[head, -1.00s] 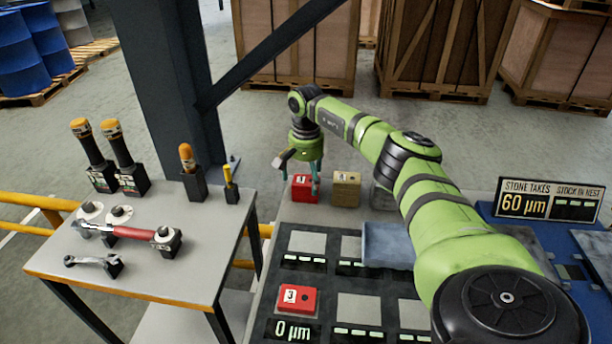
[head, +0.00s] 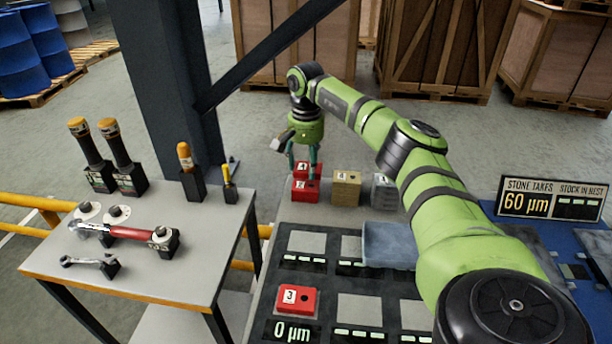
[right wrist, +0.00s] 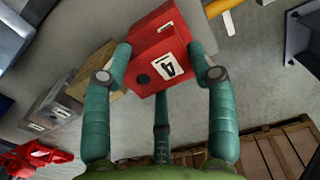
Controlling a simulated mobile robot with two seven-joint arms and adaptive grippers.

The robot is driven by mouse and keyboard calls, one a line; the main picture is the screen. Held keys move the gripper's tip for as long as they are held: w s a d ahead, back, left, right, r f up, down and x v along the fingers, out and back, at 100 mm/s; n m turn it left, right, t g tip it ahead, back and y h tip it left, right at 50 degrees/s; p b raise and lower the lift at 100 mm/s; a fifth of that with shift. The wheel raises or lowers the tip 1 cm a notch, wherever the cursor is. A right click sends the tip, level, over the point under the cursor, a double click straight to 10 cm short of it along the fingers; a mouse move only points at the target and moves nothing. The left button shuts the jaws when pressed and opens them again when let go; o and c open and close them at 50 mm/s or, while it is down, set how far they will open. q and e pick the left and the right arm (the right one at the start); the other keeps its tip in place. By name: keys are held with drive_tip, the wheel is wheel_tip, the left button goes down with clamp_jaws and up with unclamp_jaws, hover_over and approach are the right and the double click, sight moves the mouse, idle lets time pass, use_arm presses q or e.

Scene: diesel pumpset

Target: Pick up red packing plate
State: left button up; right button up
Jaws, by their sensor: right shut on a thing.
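A red packing plate (head: 301,171) with a white number label is between the fingers of my right gripper (head: 304,160). It is raised just above another red plate (head: 305,191) standing on the grey surface. In the right wrist view the held red plate (right wrist: 160,50) shows a label reading 4 and a dark round hole. The teal fingers are shut on its two sides. A separate red plate (head: 296,299) lies on the dark panel near the "0 µm" display. My left gripper is not in view.
A tan block (head: 346,189) and a grey block (head: 384,192) stand right of the red plates. A blue-grey tray (head: 390,246) lies in front. A tool table (head: 150,275) and a dark steel post (head: 175,90) are at left.

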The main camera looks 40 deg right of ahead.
drive_tip(key=s+d+r+b, duration=0.1)
drive_tip(key=s+d+r, duration=0.6)
drive_tip(key=s, duration=0.2)
drive_tip(key=shift+b, duration=0.4)
drive_tip(key=shift+s, duration=0.1)
